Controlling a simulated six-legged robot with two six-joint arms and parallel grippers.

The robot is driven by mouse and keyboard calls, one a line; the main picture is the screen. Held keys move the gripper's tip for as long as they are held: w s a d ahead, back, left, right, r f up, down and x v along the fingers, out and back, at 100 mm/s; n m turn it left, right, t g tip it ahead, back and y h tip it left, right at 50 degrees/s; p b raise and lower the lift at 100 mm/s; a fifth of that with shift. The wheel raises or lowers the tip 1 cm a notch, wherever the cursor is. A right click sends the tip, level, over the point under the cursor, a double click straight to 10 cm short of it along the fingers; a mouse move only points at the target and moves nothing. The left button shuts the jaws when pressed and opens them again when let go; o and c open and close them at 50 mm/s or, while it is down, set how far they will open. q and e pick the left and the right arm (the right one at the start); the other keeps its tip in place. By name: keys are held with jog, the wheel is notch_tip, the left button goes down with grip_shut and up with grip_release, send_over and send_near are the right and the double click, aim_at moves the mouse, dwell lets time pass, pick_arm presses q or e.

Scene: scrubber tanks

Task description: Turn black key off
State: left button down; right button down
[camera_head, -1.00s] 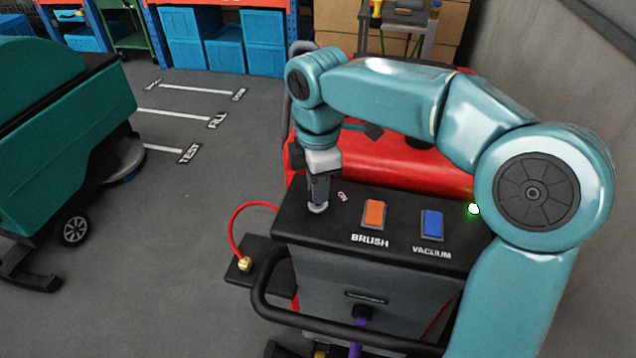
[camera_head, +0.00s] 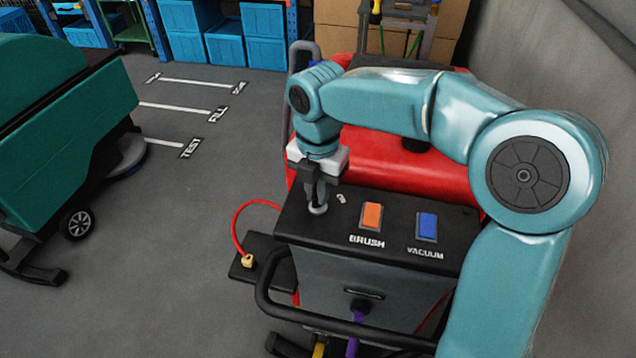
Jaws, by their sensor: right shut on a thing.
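My right gripper (camera_head: 318,197) points down onto the left end of the black control panel (camera_head: 388,216) and is shut. Its fingers close on the black key, which is mostly hidden between them. A small round silver key switch (camera_head: 318,209) shows just under the fingertips. A small white mark is printed on the panel just right of the gripper. My left gripper is not in view.
The panel has an orange BRUSH switch (camera_head: 372,215) and a blue VACUUM switch (camera_head: 427,226). A black handle bar (camera_head: 262,300) curves in front. A red hose (camera_head: 237,222) runs on the left. A green machine (camera_head: 65,130) stands farther left across open floor.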

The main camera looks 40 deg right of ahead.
jog(key=shift+f+n+p, duration=0.1)
jog(key=shift+n+p, duration=0.25)
jog(key=shift+n, duration=0.85)
jog(key=c, duration=1.1)
grip_release()
jog(key=shift+c, duration=0.2)
notch_tip(320, 180, up, 16)
jog(key=p, duration=0.1)
jog(key=shift+r, duration=0.2)
